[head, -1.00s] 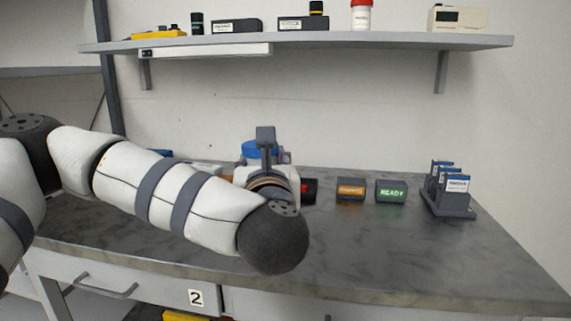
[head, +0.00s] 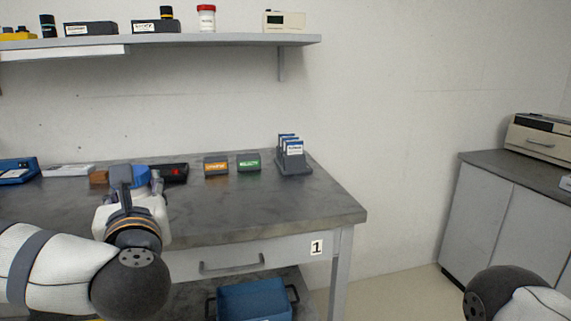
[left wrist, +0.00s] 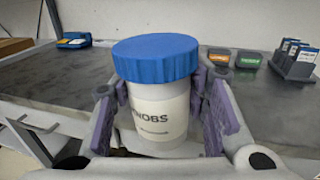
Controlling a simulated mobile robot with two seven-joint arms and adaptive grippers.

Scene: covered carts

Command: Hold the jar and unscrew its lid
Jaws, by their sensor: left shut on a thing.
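The white jar (left wrist: 160,122) has a blue ribbed screw lid (left wrist: 155,57) and a label reading "NOBS" in part. It stands upright between the purple-grey finger pads of my left gripper (left wrist: 162,108), which is shut on its body. The lid sits on the jar, above the fingers. In the head view only the blue lid (head: 141,174) shows clearly behind my left gripper (head: 140,188); the jar's body is mostly hidden. I cannot tell whether the jar's base touches anything. My right gripper is out of view; only part of my right arm shows at lower right.
On the grey bench (head: 270,205) are an orange-lit box (head: 216,166), a green-lit box (head: 248,162), a red-lit device (head: 174,173) and a card rack (head: 293,158). A blue bin (head: 255,301) sits below. A side cabinet (head: 500,215) stands right, beyond open floor.

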